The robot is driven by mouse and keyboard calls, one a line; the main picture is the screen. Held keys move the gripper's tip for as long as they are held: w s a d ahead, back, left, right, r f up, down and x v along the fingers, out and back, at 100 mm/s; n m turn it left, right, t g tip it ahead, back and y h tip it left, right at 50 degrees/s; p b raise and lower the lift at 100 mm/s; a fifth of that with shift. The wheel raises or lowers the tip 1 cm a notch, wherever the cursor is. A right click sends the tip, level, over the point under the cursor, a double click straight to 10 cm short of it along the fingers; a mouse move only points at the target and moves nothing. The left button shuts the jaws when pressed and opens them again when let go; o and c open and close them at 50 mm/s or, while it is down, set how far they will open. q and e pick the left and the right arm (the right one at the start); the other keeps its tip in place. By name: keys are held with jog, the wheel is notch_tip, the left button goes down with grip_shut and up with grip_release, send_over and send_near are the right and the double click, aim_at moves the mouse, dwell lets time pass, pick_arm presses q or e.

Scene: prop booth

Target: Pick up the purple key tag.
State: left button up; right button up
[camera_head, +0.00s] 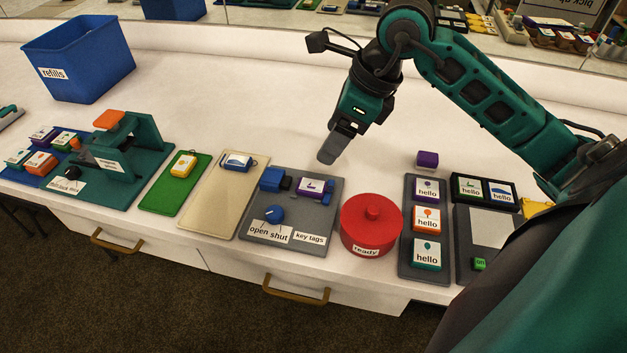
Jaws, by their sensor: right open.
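A purple key tag (315,187) with a white face and a small picture lies on the grey board (258,236) labelled "key tags". It sits at the board's back right, beside a blue block (275,179) and behind a blue knob (274,214) labelled "open shut". Whether the blue block touches the tag is hard to tell. My right gripper (328,157) is open and points down above the table, behind the board and the tag, apart from both. Its fingers overlap in this view. My left gripper is not in view.
A red lidded pot (371,226) labelled "ready" stands right of the board. A grey rack (412,265) with "hello" blocks is beyond it, and a purple block (427,159) lies behind that. A beige mat (222,208) is left of the board.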

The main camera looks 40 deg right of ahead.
send_over(303, 183)
jog(key=s+d, duration=0.2)
jog(key=f, duration=0.7)
jog(key=shift+a+f+b, duration=0.2)
jog(key=shift+b, duration=0.15)
jog(key=x, duration=0.4)
jog(key=shift+f, duration=0.3)
jog(key=c, duration=1.2)
jog(key=shift+r, duration=0.15)
